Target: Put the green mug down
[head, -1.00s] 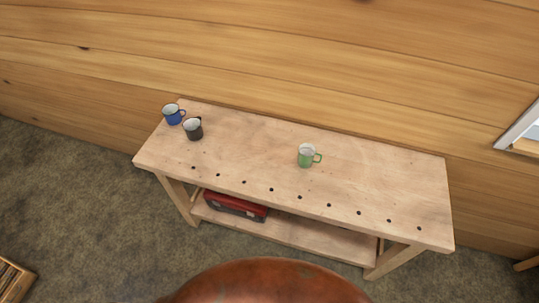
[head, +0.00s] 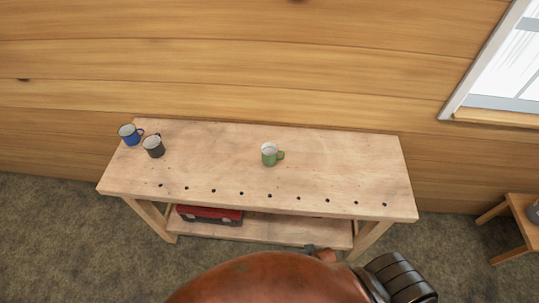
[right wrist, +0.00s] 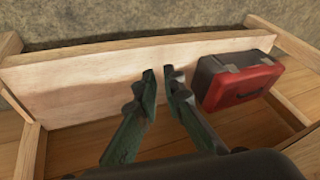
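The green mug (head: 269,155) stands upright near the middle of the wooden workbench top (head: 340,172), its handle to the right. No gripper touches it in the head view. My right gripper (right wrist: 159,72) shows in the right wrist view with its two dark fingers apart and nothing between them. It points toward the bench's lower shelf. My left gripper is not in view.
A blue mug (head: 130,135) and a dark grey mug (head: 154,147) stand at the bench's left end. A red toolbox (head: 209,215) sits on the lower shelf, also in the right wrist view (right wrist: 238,80). A small wooden table (head: 518,225) stands at right. The bench's right part is clear.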

